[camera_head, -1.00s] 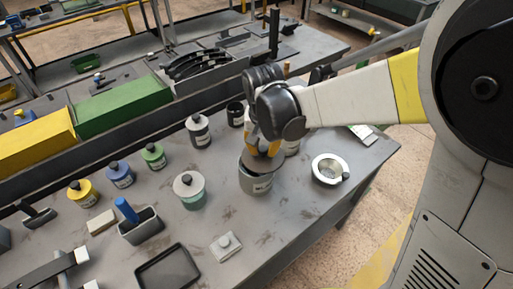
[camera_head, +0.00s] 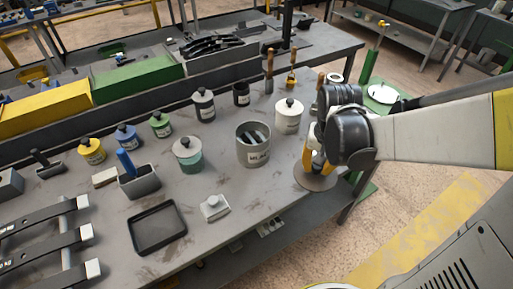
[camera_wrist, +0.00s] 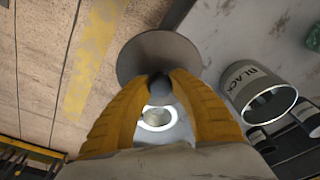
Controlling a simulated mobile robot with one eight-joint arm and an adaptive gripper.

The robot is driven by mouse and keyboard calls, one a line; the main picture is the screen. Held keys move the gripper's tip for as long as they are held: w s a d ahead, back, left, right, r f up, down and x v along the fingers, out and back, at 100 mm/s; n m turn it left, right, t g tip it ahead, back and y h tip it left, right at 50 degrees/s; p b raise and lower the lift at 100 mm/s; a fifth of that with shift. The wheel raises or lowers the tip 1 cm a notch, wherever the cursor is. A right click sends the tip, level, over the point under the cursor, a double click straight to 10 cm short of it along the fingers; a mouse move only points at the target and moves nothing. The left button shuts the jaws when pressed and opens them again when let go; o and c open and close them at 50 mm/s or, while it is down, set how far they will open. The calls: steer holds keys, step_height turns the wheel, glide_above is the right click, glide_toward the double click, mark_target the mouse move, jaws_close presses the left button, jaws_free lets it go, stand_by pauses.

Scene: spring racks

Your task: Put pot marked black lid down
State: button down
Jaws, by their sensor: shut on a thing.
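My gripper (camera_head: 314,160) is shut on the dark knob of a flat grey round lid (camera_head: 316,178). The wrist view shows both yellow fingers (camera_wrist: 160,80) pinching the knob, with the lid (camera_wrist: 158,50) beyond. The lid is at the table's right edge; I cannot tell whether it touches the top. The grey pot marked BLACK (camera_head: 253,152) stands upright and open to the left of my gripper, with dark items inside. Its label also shows in the wrist view (camera_wrist: 244,80). A pale ring-shaped thing (camera_wrist: 157,118) shows between my fingers.
A white-lidded jar (camera_head: 289,118) stands right of the pot, and a teal jar (camera_head: 188,157) stands left of it. A black tray (camera_head: 158,227) and a small pale block (camera_head: 214,207) lie in front. Floor lies beyond the table's right edge.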

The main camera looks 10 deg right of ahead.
steer(key=shift+s+d+f, duration=0.15)
steer(key=shift+f, duration=0.4)
steer(key=b, duration=0.5)
glide_above(277, 184)
steer(key=f, duration=0.7)
steer(key=shift+s, duration=0.2)
steer(key=shift+f+b, duration=0.8)
steer(key=shift+f, duration=1)
steer(key=shift+f, duration=0.25)
steer(key=c, duration=1.2)
jaws_free()
steer(key=shift+r, duration=0.1)
